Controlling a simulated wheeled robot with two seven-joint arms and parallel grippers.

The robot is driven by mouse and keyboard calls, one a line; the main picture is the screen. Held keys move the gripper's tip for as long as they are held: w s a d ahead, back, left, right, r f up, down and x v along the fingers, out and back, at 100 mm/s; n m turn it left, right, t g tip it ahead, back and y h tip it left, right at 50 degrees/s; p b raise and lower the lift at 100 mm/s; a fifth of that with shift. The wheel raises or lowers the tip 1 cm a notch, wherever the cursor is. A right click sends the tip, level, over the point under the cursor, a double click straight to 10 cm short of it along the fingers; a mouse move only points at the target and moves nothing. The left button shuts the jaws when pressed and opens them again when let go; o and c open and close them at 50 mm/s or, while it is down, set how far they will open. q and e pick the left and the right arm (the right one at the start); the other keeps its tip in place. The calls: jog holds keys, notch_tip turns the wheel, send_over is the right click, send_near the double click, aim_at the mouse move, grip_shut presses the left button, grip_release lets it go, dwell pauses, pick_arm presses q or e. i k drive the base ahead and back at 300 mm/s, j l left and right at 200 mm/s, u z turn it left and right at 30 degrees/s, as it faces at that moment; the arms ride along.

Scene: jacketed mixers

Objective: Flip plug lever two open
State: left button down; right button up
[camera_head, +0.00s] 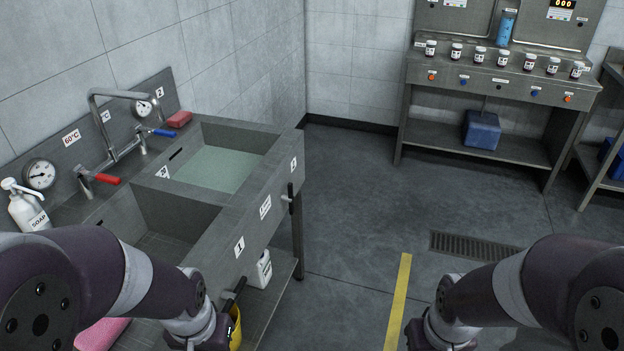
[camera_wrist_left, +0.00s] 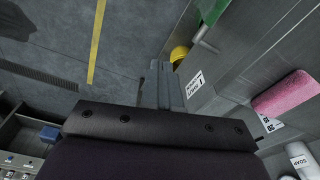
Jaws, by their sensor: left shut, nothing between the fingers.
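The double sink has a far basin (camera_head: 217,169) holding greenish liquid and a near basin (camera_head: 165,228). A black plug lever (camera_head: 290,198) stands upright on the front panel near the far basin, below a small number label. A second black lever (camera_head: 235,294) sits tilted lower at the near basin, close to my left wrist. My left gripper (camera_wrist_left: 162,85) is shut and empty in the left wrist view, near the front panel with the label 1 (camera_wrist_left: 195,84). It is apart from the upright lever. My right arm enters at right in the head view; its gripper is cut off.
A yellow bucket (camera_head: 236,328) and a white jug (camera_head: 260,270) are below the sink. Taps with a red handle (camera_head: 108,179) and a blue handle (camera_head: 163,133) stand behind. A soap bottle (camera_head: 27,206) is at left. Floor right of the sink is clear.

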aim_at(290, 198)
jog(key=i+l, duration=0.3)
jog(key=i, duration=0.2)
jog(key=i+l+u, duration=0.1)
jog(key=i+l, duration=0.25)
jog(key=i, duration=0.1)
